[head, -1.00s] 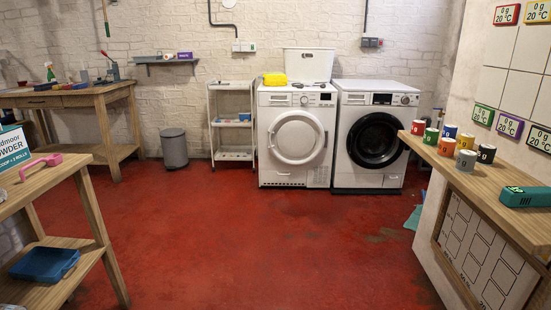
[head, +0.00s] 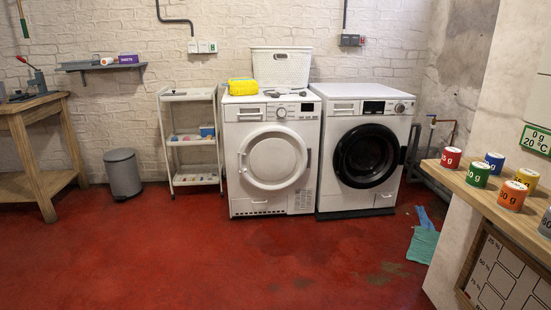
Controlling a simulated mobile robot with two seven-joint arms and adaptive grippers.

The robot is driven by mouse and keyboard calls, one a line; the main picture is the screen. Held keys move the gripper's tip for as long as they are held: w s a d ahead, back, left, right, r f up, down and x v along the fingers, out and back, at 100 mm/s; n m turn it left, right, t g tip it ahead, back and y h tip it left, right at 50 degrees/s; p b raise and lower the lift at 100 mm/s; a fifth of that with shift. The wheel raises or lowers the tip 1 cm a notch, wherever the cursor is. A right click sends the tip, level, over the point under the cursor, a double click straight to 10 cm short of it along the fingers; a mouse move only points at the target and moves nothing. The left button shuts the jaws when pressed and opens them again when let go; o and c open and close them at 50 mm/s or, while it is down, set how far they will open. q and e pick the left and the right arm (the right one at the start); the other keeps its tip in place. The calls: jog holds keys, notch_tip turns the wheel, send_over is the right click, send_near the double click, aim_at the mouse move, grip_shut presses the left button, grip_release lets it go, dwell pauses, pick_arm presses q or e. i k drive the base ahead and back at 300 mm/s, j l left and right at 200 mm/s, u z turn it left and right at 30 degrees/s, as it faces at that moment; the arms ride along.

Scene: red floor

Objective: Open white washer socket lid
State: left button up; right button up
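A white socket box (head: 202,46) with a green part at its right end is on the brick wall, above and left of the machines. A dark grey socket box (head: 352,40) is on the wall above the right machine. Their lids are too small to tell open from shut. The left white machine (head: 271,158) has a white round door, and the right white machine (head: 366,154) has a black round door. Both doors look shut. Neither of my grippers is in view.
A white basket (head: 281,67) and a yellow item (head: 242,87) sit on the left machine. A white shelf trolley (head: 191,140) and a grey bin (head: 122,173) stand left of it. A counter with cups (head: 511,195) is at right. The red floor (head: 240,260) ahead is clear.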

aim_at(202, 47)
jog(key=i+j+z, duration=0.35)
jog(key=i+j, duration=0.35)
jog(key=i, duration=0.5)
jog(key=i+j+z, duration=0.35)
jog(key=i+j, duration=0.7)
jog(key=i+j+z, duration=0.1)
jog(key=j, duration=0.25)
jog(key=i+j, duration=0.2)
jog(key=j, duration=0.2)
jog(key=i+j+z, duration=0.15)
jog(key=j, duration=0.2)
jog(key=j+z, duration=0.1)
jog(key=j, duration=0.45)
jog(key=k+j+z, duration=0.15)
jog(key=j, duration=0.4)
